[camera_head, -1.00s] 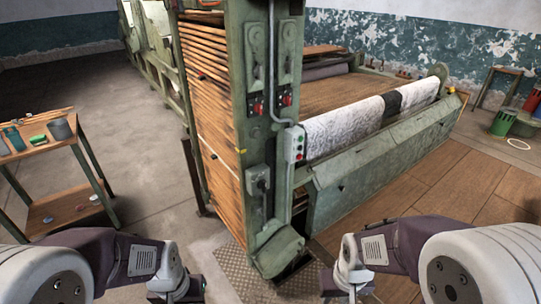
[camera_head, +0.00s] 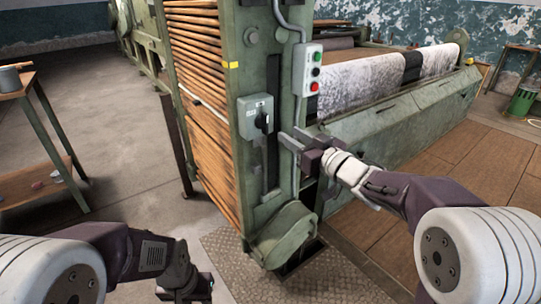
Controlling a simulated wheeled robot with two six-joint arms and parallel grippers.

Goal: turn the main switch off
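The main switch (camera_head: 256,116) is a grey box with a dark rotary handle (camera_head: 263,122), fixed to the end post of the green machine. The handle looks roughly upright; its exact setting is too small to read. My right gripper (camera_head: 291,138) reaches in from the right, just right of the switch and apart from the handle. Its two fingers are spread with nothing between them. My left gripper (camera_head: 186,288) hangs low at the bottom edge, away from the switch, and its fingers do not show clearly.
A rounded green cover (camera_head: 284,234) juts out below. A small table (camera_head: 17,90) stands at the left. The floor between is clear.

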